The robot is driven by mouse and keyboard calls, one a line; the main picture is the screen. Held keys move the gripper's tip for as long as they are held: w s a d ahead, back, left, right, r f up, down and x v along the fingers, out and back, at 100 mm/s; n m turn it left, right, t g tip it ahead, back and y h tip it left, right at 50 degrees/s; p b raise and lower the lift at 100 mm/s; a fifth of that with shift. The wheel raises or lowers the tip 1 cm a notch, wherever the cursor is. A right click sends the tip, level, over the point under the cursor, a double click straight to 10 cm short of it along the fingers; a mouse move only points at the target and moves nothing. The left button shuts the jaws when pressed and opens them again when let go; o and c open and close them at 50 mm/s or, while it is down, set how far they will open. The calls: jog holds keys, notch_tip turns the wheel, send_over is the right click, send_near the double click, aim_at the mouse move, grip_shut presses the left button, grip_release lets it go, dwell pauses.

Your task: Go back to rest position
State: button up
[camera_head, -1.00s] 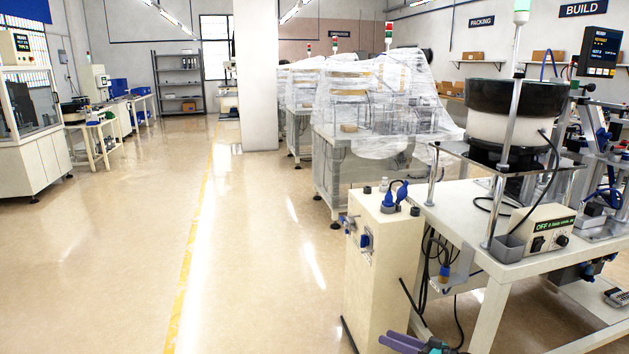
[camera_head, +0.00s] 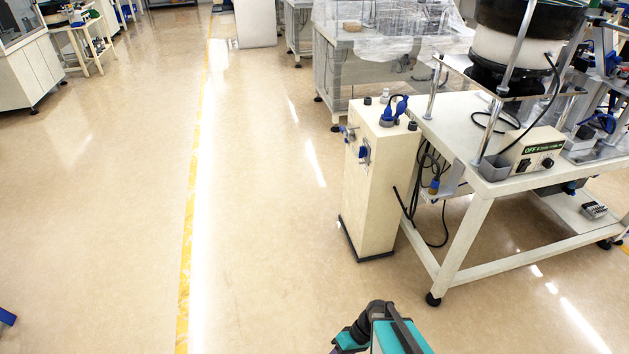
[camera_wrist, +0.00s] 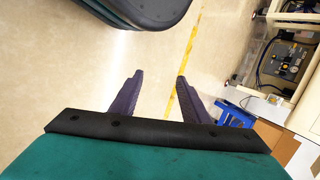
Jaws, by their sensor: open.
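My gripper (camera_wrist: 155,95) shows in the wrist view with its two dark fingers spread apart. Nothing is between them; bare floor and a yellow line lie beyond. In the head view, part of my teal and black arm (camera_head: 385,330) shows at the bottom edge, right of centre. The fingers cannot be made out there.
A cream cabinet (camera_head: 370,195) stands on the floor beside a white bench (camera_head: 470,150) carrying a bowl feeder (camera_head: 525,45). Cables hang between them. Wrapped machines (camera_head: 370,65) stand behind. The floor to the left, along the yellow line (camera_head: 188,230), is open. A blue object (camera_wrist: 235,115) shows in the wrist view.

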jog(key=s+d+f+m+g+h, duration=0.1)
jog(key=s+d+m+h, duration=0.4)
jog(key=d, duration=0.7)
jog(key=shift+s+f+h, duration=0.65)
jog(key=shift+s+h, duration=0.25)
jog(key=shift+s, duration=0.15)
jog(key=shift+d, duration=0.1)
jog(key=shift+c, duration=0.2)
jog(key=shift+c, duration=1.2)
jog(key=shift+s, duration=0.2)
